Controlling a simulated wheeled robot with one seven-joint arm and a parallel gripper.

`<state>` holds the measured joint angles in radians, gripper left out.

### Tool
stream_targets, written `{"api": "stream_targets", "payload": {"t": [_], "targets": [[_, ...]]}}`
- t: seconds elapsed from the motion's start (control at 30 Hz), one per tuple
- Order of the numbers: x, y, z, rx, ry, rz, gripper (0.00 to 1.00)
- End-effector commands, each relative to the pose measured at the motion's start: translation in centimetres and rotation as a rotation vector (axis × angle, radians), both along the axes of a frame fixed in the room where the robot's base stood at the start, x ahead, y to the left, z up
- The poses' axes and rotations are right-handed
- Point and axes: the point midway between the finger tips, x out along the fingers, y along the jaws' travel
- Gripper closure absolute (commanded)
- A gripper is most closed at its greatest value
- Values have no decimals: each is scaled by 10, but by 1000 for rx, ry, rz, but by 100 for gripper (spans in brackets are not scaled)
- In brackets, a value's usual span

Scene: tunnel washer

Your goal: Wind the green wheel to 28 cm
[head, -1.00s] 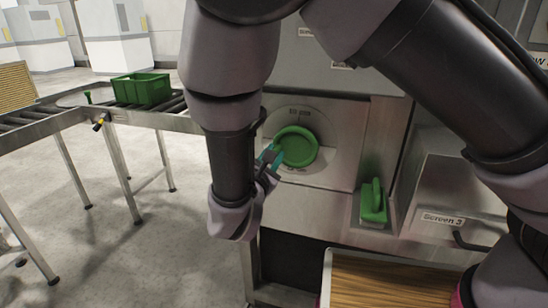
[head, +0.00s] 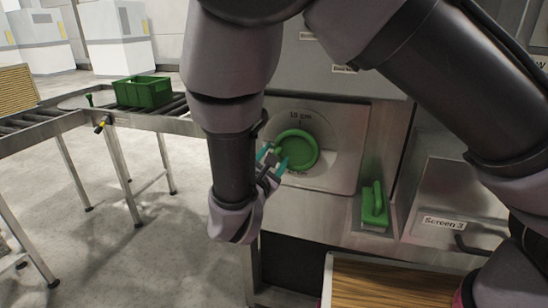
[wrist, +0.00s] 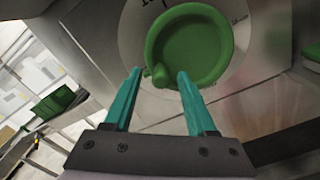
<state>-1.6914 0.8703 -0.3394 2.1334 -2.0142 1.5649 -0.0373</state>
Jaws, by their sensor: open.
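The green wheel (head: 298,151) is a round dished handwheel on a pale dial plate in the steel machine front. A mark above it looks to read 15 cm; lettering below it is partly hidden by the rim. In the wrist view the wheel (wrist: 192,48) fills the upper middle, with a small knob (wrist: 160,76) at its lower left rim. My gripper (head: 273,160) is at the wheel's lower left, its teal fingers open. In the wrist view the fingertips (wrist: 160,73) stand on either side of the knob, apart from each other; contact cannot be told.
A green block with a handle (head: 374,207) sits on the ledge right of the wheel. A drawer labelled Screen 3 (head: 440,225) is farther right. A wooden-topped tray (head: 390,285) is below. A green crate (head: 143,91) stands on the roller conveyor at left.

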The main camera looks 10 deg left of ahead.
Motion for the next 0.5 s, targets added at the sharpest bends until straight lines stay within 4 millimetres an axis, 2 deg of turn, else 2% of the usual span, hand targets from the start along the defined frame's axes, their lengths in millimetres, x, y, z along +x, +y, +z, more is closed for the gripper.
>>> {"api": "stream_targets", "payload": {"t": [0.17,0.5], "targets": [[-16,2,0,1,0,3,43],[-82,7,0,0,1,3,43]]}}
